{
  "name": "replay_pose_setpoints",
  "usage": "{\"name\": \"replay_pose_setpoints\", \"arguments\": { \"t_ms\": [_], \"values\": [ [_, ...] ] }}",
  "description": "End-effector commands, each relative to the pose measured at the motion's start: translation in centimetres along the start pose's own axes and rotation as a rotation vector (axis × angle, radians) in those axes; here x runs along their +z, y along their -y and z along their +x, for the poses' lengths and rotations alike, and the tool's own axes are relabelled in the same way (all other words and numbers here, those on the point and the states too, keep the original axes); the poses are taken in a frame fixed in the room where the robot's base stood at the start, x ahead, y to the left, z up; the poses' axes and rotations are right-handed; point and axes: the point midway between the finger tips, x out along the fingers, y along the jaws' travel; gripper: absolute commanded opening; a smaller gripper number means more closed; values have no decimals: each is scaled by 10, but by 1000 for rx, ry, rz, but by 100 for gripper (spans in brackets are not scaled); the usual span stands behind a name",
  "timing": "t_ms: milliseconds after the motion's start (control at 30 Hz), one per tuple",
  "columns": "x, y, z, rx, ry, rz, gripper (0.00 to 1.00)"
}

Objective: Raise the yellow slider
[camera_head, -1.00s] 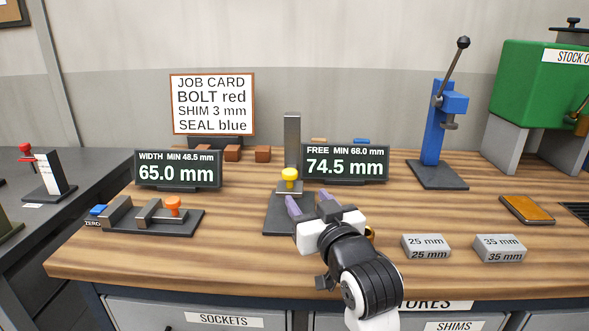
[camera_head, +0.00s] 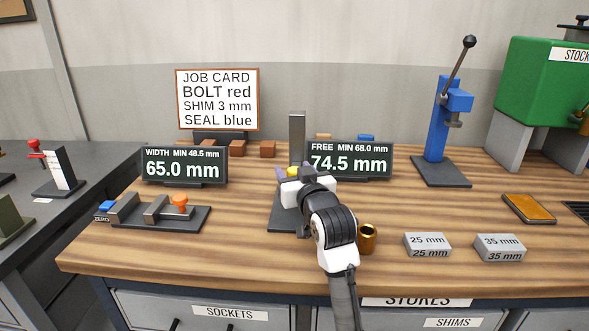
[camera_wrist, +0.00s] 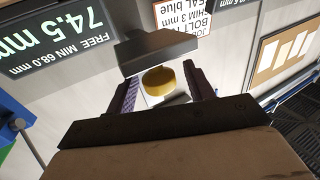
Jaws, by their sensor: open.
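The yellow slider knob (camera_head: 292,171) sits low on the grey upright post (camera_head: 297,135) of a dark-based height gauge in the middle of the bench. My gripper (camera_head: 288,175) is at the gauge and hides most of the knob and the slider's plate in the head view. In the wrist view the yellow knob (camera_wrist: 158,80) lies between the two purple-lined fingers (camera_wrist: 160,92), with gaps showing on both sides. The fingers are open. Under the knob a pale plate shows in part. The post's grey end (camera_wrist: 155,48) spans the view just beyond the fingers.
The FREE display reading 74.5 mm (camera_head: 349,161) stands close to the right of the post. The WIDTH display (camera_head: 185,166) and a gauge with an orange knob (camera_head: 180,200) are to the left. A brass cylinder (camera_head: 367,238) and the 25 mm block (camera_head: 427,244) stand at the right front.

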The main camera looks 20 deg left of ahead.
Motion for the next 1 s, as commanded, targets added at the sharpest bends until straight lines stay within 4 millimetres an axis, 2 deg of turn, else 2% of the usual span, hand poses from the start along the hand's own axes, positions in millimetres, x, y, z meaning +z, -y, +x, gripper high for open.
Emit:
{"name": "replay_pose_setpoints", "arguments": {
  "t_ms": [300,700,867,1000],
  "values": [
    [0,0,2,0,0,0,51],
    [0,0,2,0,0,0,0],
    [-2,0,2,0,0,0,0],
    [-16,0,2,0,-2,-1,0]
  ]
}}
